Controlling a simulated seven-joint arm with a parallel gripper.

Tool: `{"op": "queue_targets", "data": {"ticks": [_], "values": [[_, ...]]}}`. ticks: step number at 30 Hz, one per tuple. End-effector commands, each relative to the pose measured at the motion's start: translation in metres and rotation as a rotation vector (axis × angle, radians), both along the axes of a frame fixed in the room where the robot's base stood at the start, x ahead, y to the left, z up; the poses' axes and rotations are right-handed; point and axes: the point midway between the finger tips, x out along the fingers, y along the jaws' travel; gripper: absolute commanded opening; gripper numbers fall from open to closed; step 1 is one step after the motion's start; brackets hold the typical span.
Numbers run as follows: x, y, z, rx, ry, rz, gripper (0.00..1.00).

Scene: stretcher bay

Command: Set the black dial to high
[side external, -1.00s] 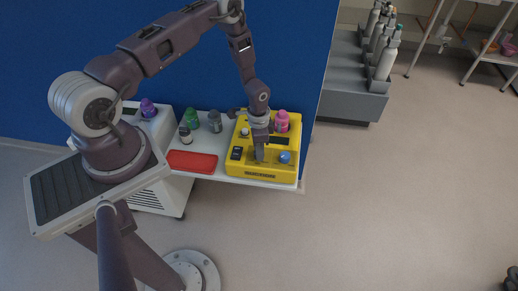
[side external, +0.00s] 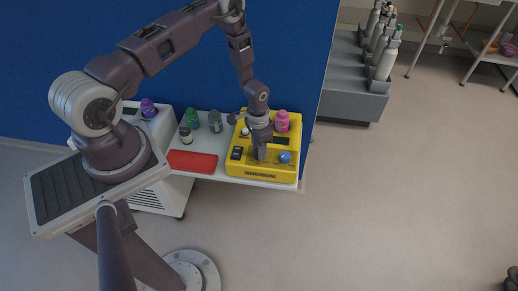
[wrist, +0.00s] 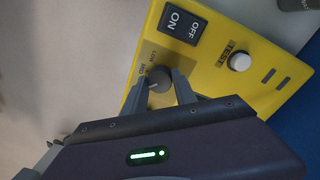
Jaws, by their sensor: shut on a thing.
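The black dial (wrist: 158,80) sits on the yellow panel (wrist: 229,75) of a device, which also shows in the side view (side external: 238,170). Labels that look like LOW and MID are printed beside the dial; no HIGH label can be made out. A pale mark shows on the dial's face. My gripper (wrist: 160,88) has one finger on each side of the dial and is shut on it. In the side view my gripper (side external: 261,158) points down onto the yellow device and hides the dial.
A black ON/OFF rocker switch (wrist: 180,22) and a white button (wrist: 240,62) are near the dial. The device also carries a blue knob (side external: 285,157). A pink bottle (side external: 282,121), small bottles (side external: 215,121) and a red tray (side external: 192,162) stand close by. A blue partition (side external: 290,60) rises behind.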

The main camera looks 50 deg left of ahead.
Motion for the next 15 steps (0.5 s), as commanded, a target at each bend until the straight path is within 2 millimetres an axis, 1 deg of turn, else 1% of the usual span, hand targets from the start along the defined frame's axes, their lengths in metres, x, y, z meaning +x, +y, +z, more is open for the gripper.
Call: {"op": "queue_targets", "data": {"ticks": [3,4,7,15], "values": [[0.0011,0.0005,0.0011,0.001,-0.002,0.003,0.00],[0.0011,0.0004,0.0011,0.001,-0.002,0.003,0.35],[0.0009,0.0003,0.0009,0.000,-0.002,0.002,0.55],[0.0004,0.0000,0.0005,0.000,-0.001,0.001,0.55]]}}
